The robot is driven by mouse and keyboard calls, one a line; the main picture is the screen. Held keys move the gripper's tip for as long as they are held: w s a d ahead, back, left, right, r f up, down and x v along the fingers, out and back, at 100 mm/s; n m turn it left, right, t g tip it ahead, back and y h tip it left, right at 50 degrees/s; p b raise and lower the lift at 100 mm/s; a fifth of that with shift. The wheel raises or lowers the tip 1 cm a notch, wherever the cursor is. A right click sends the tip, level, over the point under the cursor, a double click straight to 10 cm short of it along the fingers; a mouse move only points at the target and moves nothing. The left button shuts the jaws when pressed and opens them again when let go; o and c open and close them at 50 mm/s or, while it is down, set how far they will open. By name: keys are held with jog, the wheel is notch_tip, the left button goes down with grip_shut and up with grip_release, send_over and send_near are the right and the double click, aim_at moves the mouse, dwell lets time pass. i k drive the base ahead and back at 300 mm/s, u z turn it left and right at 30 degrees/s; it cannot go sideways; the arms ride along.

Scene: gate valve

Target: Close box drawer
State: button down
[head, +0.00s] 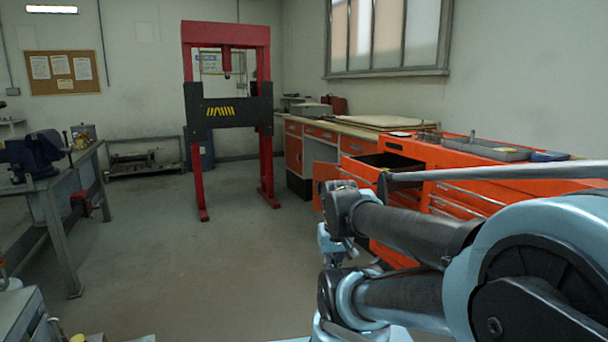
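An orange tool cabinet (470,170) stands along the right wall. One top drawer of it is pulled open, and its dark inside (388,160) shows. The orange front of the open drawer (345,174) faces left, toward the room. My arm crosses the lower right of the view and covers the lower part of the cabinet and part of the drawer. I cannot make out my gripper's fingers, so I cannot see whether they touch the drawer.
A red press frame (226,34) stands at the back, with a workbench and blue vise (38,155) at left. Orange and grey drawers (294,140) continue beyond the open drawer. Flat grey parts (482,148) lie on the cabinet top. The middle floor (190,255) is clear.

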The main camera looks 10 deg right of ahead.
aim_at(364, 170)
jog(key=u, duration=0.2)
jog(key=i, duration=1.2)
jog(key=z, duration=0.85)
